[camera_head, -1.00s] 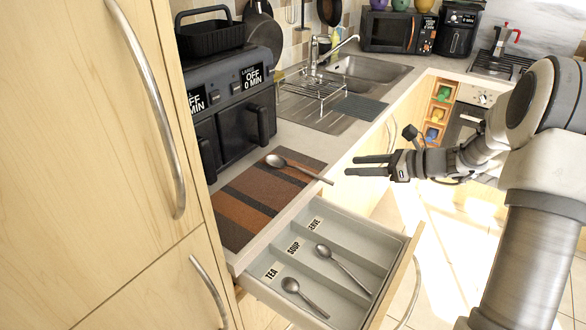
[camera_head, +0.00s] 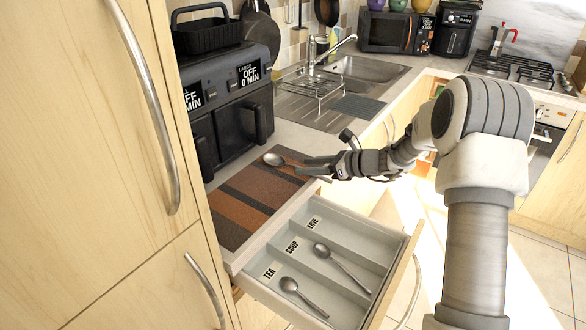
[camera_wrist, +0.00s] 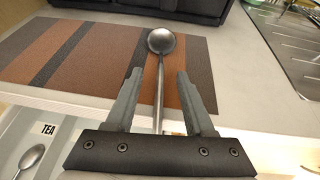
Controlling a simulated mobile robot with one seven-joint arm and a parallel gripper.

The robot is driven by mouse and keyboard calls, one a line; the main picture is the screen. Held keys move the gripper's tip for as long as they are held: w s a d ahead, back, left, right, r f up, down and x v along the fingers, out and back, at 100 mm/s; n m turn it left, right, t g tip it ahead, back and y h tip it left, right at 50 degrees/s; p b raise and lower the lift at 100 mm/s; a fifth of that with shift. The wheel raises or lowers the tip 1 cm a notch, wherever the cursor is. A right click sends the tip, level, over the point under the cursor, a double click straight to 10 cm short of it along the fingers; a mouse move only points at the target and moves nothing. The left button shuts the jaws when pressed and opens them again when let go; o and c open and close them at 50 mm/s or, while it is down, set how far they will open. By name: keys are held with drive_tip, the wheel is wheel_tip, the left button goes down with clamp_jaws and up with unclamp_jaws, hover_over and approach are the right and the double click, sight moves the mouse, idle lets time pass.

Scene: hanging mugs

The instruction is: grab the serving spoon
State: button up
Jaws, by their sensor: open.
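The serving spoon (camera_head: 274,159) lies on the striped mat (camera_head: 235,210) on the counter, its handle pointing toward the counter's front edge. In the wrist view the spoon (camera_wrist: 161,41) shows its round bowl ahead of the fingertips and its handle running back between the two fingers. My gripper (camera_head: 305,166) is open at the counter edge, with its fingers pointing at the bowl. In the wrist view my gripper (camera_wrist: 157,75) has a finger on each side of the handle, with visible gaps. In the head view the fingers hide much of the handle.
The open drawer (camera_head: 338,222) below has sections labelled TEA, SOUP and one partly read as ERVE. A small spoon (camera_head: 290,285) lies in TEA and a larger one (camera_head: 322,250) in SOUP. The black air fryer (camera_head: 225,110) stands behind the mat.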

drive_tip(key=x, duration=0.3)
drive_tip(key=shift+d, duration=0.1)
clamp_jaws()
